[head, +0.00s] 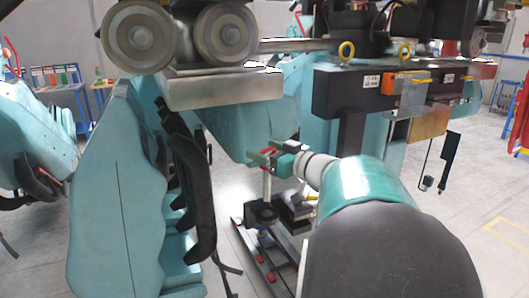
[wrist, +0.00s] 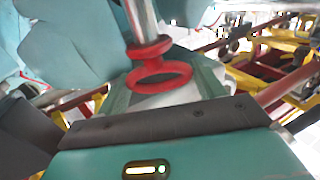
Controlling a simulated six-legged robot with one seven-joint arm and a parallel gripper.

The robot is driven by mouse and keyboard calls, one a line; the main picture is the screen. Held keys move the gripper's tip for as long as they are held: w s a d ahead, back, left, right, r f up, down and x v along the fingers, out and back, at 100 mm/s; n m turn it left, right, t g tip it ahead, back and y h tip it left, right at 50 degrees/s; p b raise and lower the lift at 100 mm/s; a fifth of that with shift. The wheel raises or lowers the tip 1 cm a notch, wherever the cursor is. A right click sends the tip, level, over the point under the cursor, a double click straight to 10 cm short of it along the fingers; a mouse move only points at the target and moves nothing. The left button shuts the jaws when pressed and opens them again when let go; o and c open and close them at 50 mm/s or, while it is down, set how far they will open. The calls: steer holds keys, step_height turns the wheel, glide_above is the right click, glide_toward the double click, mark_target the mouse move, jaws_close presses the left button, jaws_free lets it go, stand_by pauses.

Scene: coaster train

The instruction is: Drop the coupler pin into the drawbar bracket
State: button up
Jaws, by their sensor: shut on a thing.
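The coupler pin shows in the head view as a pale upright shaft (head: 266,184) with a red top. The wrist view shows its silver shaft (wrist: 142,22) and red ring handle (wrist: 158,76). My gripper (head: 270,156) is shut on the pin at its red top end, and the shaft hangs down below the jaws.
A teal coaster car with black restraints (head: 195,190) stands close on the left. A metal block with wheels (head: 225,90) hangs above. A dark beam with yellow eyebolts (head: 345,90) is at the upper right. Open floor (head: 460,215) lies to the right.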

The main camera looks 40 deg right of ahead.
mark_target(267, 200)
steer(key=shift+a, duration=0.15)
steer(key=shift+d+f, duration=0.2)
steer(key=shift+d, duration=0.05)
steer(key=shift+a+f, duration=0.1)
steer(key=shift+f, duration=6.55)
steer(key=o, duration=1.3)
steer(key=s+d, duration=0.1)
steer(key=s, duration=1.2)
steer(key=shift+s+d, duration=0.2)
steer(key=shift+s, duration=0.15)
